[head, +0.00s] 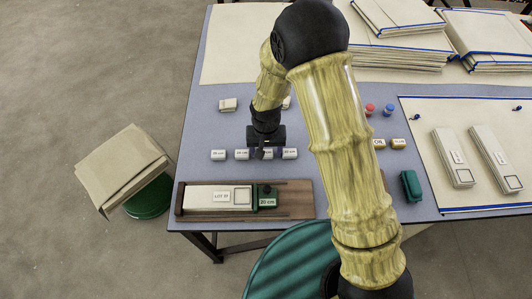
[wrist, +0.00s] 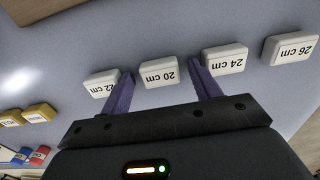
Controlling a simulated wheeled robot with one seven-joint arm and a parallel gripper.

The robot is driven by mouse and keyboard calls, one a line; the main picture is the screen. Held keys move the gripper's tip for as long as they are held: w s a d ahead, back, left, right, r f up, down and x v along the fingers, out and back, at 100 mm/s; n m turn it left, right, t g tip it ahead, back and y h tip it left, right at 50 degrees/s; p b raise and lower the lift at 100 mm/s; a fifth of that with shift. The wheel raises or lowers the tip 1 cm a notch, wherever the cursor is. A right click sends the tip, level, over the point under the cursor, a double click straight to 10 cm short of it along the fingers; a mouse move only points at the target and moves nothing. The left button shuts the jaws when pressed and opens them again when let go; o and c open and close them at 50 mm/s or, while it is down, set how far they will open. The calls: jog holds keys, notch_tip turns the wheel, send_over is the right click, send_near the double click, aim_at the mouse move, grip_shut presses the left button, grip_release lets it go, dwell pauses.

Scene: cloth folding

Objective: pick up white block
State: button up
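Several small white blocks with length labels stand in a row on the table. In the wrist view they read 22 cm (wrist: 101,84), 20 cm (wrist: 159,73), 24 cm (wrist: 226,60) and 26 cm (wrist: 291,48). In the head view the row includes the leftmost block (head: 218,155) and the rightmost block (head: 290,154). My gripper (wrist: 163,85) is open, its two purple fingers apart, with the 20 cm block between and just beyond their tips. I cannot tell whether they touch it. In the head view my gripper (head: 261,151) partly hides that block.
A wooden tray (head: 300,198) with a long white block and a green 20 cm piece lies in front of the row. Yellow blocks (head: 398,143), red and blue pegs and a green block (head: 411,185) lie to the right. Folded cloths (head: 400,50) are stacked behind.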

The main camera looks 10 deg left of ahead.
jog(key=c, duration=0.8)
jog(key=shift+c, duration=0.2)
jog(key=shift+r, duration=0.1)
notch_tip(320, 180, up, 10)
